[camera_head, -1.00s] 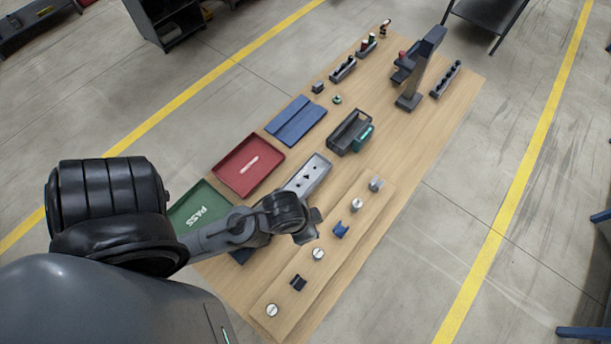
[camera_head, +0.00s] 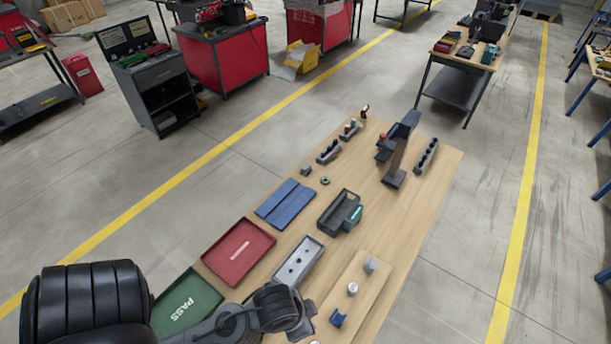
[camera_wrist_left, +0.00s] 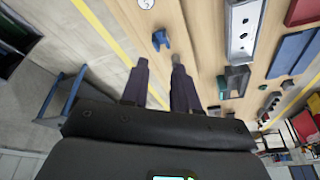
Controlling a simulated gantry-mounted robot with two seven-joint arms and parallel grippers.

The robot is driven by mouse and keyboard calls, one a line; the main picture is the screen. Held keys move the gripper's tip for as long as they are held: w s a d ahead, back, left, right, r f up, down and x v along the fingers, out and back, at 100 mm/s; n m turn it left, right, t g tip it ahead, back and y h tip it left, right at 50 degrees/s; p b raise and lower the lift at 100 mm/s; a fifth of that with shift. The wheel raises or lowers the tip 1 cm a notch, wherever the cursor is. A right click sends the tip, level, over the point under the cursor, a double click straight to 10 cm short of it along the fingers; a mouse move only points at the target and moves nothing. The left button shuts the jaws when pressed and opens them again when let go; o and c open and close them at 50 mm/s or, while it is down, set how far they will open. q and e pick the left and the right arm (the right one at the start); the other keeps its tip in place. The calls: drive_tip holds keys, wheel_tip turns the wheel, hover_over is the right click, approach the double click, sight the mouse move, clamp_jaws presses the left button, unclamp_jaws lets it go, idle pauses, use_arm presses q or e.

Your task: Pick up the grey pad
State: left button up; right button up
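A small grey block (camera_head: 370,265), which looks like the grey pad, sits at the far end of the raised wooden strip (camera_head: 357,285). I cannot pick it out in the left wrist view, where a finger may hide it. My left gripper (camera_head: 306,318) is beside the strip, left of the blue bracket (camera_head: 338,318) and short of the grey block. In the left wrist view the gripper (camera_wrist_left: 160,65) has its two fingers apart with nothing held between them. The blue bracket (camera_wrist_left: 160,40) shows just past the fingertips. My right gripper is not in view.
A round metal piece (camera_head: 352,289) stands between the block and bracket. To the left are a grey slotted plate (camera_head: 299,262), a red tray (camera_head: 238,251) and a green PASS tray (camera_head: 187,304). Beyond are a dark bin (camera_head: 338,211) and a post (camera_head: 397,160).

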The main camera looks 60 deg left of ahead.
use_arm(q)
drive_tip(key=shift+o, duration=0.5)
drive_tip(key=shift+a, duration=0.15)
drive_tip(key=o, duration=1.1)
